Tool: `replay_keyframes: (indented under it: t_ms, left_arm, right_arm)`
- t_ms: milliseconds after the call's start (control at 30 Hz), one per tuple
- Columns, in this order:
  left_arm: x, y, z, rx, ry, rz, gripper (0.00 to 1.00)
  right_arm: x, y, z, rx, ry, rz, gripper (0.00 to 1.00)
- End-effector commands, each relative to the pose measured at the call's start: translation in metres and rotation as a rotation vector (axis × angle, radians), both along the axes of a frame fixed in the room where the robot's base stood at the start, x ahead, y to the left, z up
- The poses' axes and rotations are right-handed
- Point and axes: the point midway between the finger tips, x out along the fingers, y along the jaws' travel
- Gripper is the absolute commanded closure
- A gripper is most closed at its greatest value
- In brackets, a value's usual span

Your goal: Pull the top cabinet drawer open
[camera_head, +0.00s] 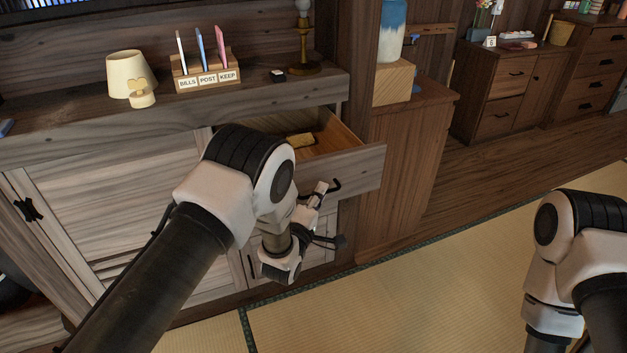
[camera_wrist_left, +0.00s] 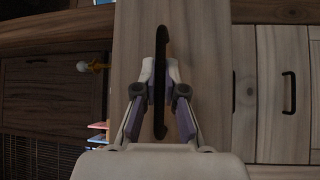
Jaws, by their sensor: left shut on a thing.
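The top drawer (camera_head: 360,167) of the wooden cabinet stands partly pulled out, and its inside shows from above. Its dark curved handle (camera_head: 336,187) is on the drawer front and runs upright through the middle of the left wrist view (camera_wrist_left: 160,120). My left gripper (camera_head: 322,190) is at the drawer front, shut on the handle; in the wrist view its two fingers (camera_wrist_left: 160,72) close in on the handle from both sides. My left arm hides part of the drawer front. My right arm shows at the right, but its gripper is outside the frame.
A yellowish block (camera_head: 301,140) lies in the drawer. The cabinet top holds a cream lamp (camera_head: 129,75), a letter holder (camera_head: 205,75) and a brass stand (camera_head: 303,45). A brown side cabinet (camera_head: 405,150) stands just right of the drawer. The tatami (camera_head: 420,285) in front is clear.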

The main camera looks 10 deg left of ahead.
Motion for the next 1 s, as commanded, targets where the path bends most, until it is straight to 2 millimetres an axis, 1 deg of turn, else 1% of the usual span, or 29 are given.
replay_keyframes:
  t_ms: [33,167,533,567,600,633,900,1000]
  left_arm:
    - [-0.004,-0.002,0.001,0.001,0.003,-0.001,1.0]
    - [-0.009,-0.006,0.0,0.0,0.001,-0.001,1.0]
    - [-0.01,-0.006,-0.001,0.0,0.001,0.0,1.0]
    - [-0.01,-0.006,-0.001,0.0,0.001,0.0,0.8]
    - [-0.01,-0.006,-0.001,0.0,0.001,0.0,0.66]
    - [-0.01,-0.006,-0.001,0.0,0.001,0.0,0.65]
    - [-0.01,-0.006,-0.001,0.0,0.0,0.0,0.65]
    - [-0.016,-0.005,-0.002,0.0,0.002,0.0,0.65]
  right_arm:
    - [0.0,0.0,0.003,0.0,0.0,0.0,0.6]
    - [0.0,0.0,0.005,0.0,0.0,0.0,0.6]
    - [0.0,0.0,0.004,0.0,0.001,0.0,0.6]
    - [0.0,0.0,0.004,0.0,0.001,0.0,0.6]
    - [0.0,0.0,0.004,0.0,0.001,0.0,0.6]
    - [0.0,0.0,0.004,0.0,0.001,0.0,0.6]
    - [0.0,0.0,0.004,0.0,0.001,0.0,0.6]
    - [0.0,0.0,0.004,0.0,0.001,0.0,0.6]
